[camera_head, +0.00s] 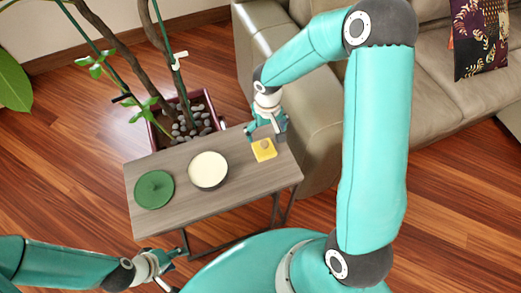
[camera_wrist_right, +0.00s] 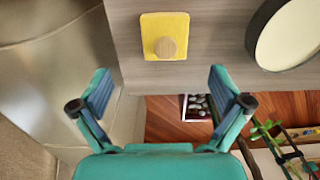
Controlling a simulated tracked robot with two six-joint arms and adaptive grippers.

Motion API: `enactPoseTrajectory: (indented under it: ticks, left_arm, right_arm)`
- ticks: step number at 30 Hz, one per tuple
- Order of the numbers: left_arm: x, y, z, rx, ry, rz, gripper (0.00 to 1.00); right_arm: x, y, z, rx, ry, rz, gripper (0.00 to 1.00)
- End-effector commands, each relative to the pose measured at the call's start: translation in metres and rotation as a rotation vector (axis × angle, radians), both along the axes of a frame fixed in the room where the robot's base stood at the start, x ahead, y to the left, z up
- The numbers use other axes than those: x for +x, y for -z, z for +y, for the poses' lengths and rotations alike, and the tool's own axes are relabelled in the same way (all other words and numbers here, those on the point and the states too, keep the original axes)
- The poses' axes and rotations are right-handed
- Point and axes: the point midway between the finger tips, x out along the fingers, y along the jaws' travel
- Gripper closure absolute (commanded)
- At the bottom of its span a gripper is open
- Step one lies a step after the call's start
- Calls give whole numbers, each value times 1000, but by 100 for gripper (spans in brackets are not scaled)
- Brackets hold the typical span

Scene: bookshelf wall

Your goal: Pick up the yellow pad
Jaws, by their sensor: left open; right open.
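The yellow pad (camera_head: 264,150) lies flat on the right end of the small grey wooden table (camera_head: 225,198). It is square with a round wooden knob on top, and it also shows in the right wrist view (camera_wrist_right: 150,36). My right gripper (camera_head: 266,138) is over the back right edge of the table, close to the pad, in the head view. In the right wrist view its open, empty fingers (camera_wrist_right: 156,92) stand apart, with the pad ahead between their lines. My left gripper (camera_head: 178,268) is open and empty at the lower left, in front of the table.
A round cream-topped container (camera_head: 208,170) stands left of the pad, and a green round lid (camera_head: 154,190) lies further left. A potted plant (camera_head: 188,122) stands behind the table. A beige sofa (camera_head: 300,150) is close on the right.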

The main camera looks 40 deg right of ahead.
Motion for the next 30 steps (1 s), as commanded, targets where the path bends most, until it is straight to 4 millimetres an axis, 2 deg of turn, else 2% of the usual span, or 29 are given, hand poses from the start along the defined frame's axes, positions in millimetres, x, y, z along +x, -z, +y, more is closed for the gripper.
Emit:
enactPoseTrajectory:
  ticks: [1, 3, 11, 21, 30]
  left_arm:
    - [0, 1, 0, 0, 0, 0, 50]
    - [0, 1, 0, 0, 0, 0, 50]
    - [0, 1, 0, 0, 0, 0, 50]
    - [0, -2, 0, 0, 0, 0, 50]
    - [0, -2, 0, 0, 0, 0, 50]
  right_arm:
    - [-1, 11, 0, 2, 0, 5, 0]
    - [-1, 21, 0, 1, 0, 4, 0]
    - [0, 37, 2, 1, -1, 1, 0]
    - [2, 80, 8, 2, -1, 3, 0]
    - [3, 85, 8, 1, -2, 0, 0]
